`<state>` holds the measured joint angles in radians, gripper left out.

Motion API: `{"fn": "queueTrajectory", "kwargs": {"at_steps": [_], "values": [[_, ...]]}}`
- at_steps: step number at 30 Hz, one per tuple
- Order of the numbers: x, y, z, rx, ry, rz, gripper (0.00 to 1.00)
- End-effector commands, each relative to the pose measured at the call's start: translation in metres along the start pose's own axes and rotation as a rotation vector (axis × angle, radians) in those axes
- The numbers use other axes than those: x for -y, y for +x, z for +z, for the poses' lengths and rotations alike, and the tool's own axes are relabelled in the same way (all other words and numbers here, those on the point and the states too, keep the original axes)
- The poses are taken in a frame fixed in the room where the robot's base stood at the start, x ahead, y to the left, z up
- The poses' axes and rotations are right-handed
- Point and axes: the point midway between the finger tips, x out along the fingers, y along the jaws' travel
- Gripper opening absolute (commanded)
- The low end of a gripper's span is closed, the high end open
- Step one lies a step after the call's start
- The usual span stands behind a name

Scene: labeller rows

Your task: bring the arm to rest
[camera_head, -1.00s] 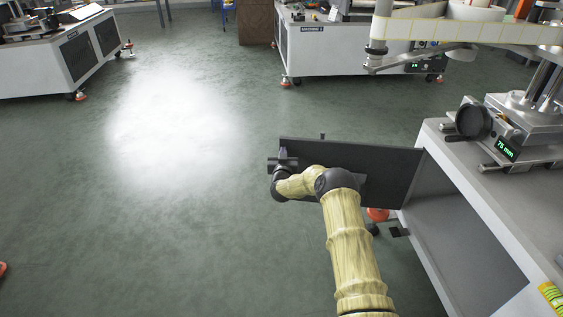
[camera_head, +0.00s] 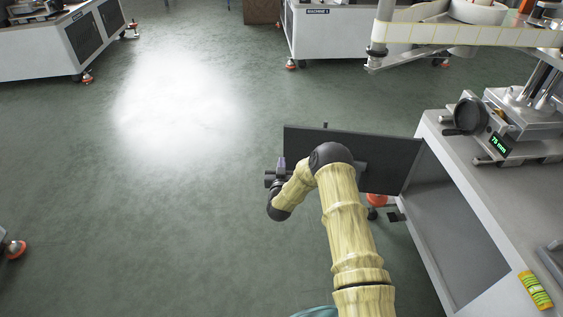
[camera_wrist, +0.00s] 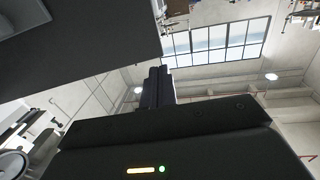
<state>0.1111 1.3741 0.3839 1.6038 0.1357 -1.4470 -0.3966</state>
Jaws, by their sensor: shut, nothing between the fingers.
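My arm, with pale wood-like links, reaches forward from the bottom of the head view. My gripper (camera_head: 274,174) is at its far end, beside the left edge of a dark open door panel (camera_head: 395,165). I cannot tell whether it touches the panel. In the wrist view my gripper's dark fingers (camera_wrist: 158,82) are together with nothing between them. They point up toward the ceiling and windows in that picture.
Other machines stand at the back and back left. The green floor (camera_head: 150,220) at left is clear.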

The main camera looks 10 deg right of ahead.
Motion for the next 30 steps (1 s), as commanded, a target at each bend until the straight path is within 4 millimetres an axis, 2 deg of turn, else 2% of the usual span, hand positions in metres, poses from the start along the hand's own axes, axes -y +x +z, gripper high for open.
{"fn": "queueTrajectory", "kwargs": {"at_steps": [17,20,24,30], "values": [[0.002,-0.001,-0.004,0.008,-0.001,-0.011,0.0],[0.007,0.0,-0.015,0.037,-0.003,-0.045,0.0],[0.017,-0.003,-0.041,0.123,-0.015,-0.126,0.0],[0.025,-0.025,-0.078,0.295,-0.049,-0.234,0.0]]}}
